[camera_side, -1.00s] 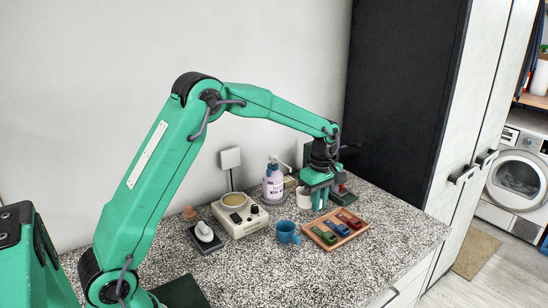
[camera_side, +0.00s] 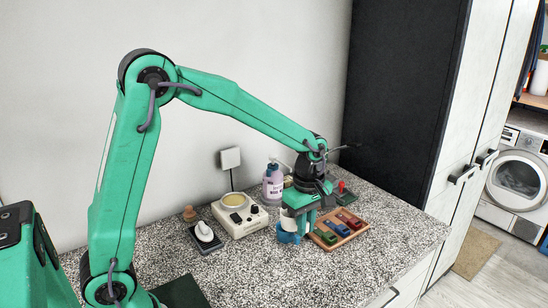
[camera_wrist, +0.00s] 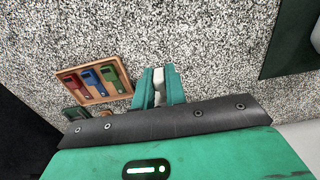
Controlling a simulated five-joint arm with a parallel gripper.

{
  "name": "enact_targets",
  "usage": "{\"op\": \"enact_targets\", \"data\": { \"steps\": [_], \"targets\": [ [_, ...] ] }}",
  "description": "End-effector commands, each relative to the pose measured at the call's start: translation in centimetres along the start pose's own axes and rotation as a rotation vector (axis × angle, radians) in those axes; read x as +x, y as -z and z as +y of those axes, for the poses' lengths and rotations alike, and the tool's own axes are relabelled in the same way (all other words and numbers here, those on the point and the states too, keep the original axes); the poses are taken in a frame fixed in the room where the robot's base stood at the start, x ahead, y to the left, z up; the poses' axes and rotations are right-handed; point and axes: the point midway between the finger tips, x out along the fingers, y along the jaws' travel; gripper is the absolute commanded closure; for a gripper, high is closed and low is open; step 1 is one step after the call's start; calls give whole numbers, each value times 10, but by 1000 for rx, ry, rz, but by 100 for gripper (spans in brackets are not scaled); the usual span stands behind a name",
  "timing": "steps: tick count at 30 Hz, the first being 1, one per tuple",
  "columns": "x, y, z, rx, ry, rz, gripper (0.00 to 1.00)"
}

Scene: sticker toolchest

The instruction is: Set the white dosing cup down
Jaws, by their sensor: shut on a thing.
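The white dosing cup (camera_side: 289,223) is held in my gripper (camera_side: 293,229), low over the counter in the side view. The jaws cover much of it. In the wrist view, my gripper (camera_wrist: 160,74) is shut with a pale strip of the cup (camera_wrist: 159,84) showing between the green jaws.
A wooden tray (camera_side: 329,246) with red, blue and green pieces lies just right of my gripper. A beige device (camera_side: 240,226) with a round pan, a dark pad with a white object (camera_side: 204,232), and a purple-labelled bottle (camera_side: 273,187) stand left and behind. The front speckled counter (camera_side: 300,275) is clear.

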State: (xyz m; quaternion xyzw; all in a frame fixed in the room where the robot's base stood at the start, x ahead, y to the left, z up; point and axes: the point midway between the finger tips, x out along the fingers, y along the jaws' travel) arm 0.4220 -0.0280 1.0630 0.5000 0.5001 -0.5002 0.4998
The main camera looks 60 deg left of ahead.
Motion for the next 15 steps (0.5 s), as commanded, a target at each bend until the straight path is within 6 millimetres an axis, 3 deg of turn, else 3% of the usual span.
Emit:
{"op": "enact_targets", "data": {
  "steps": [9,15],
  "targets": [
    [3,-21,-62,2,-1,0,100],
    [6,-26,-84,1,-1,0,100]
  ]
}}
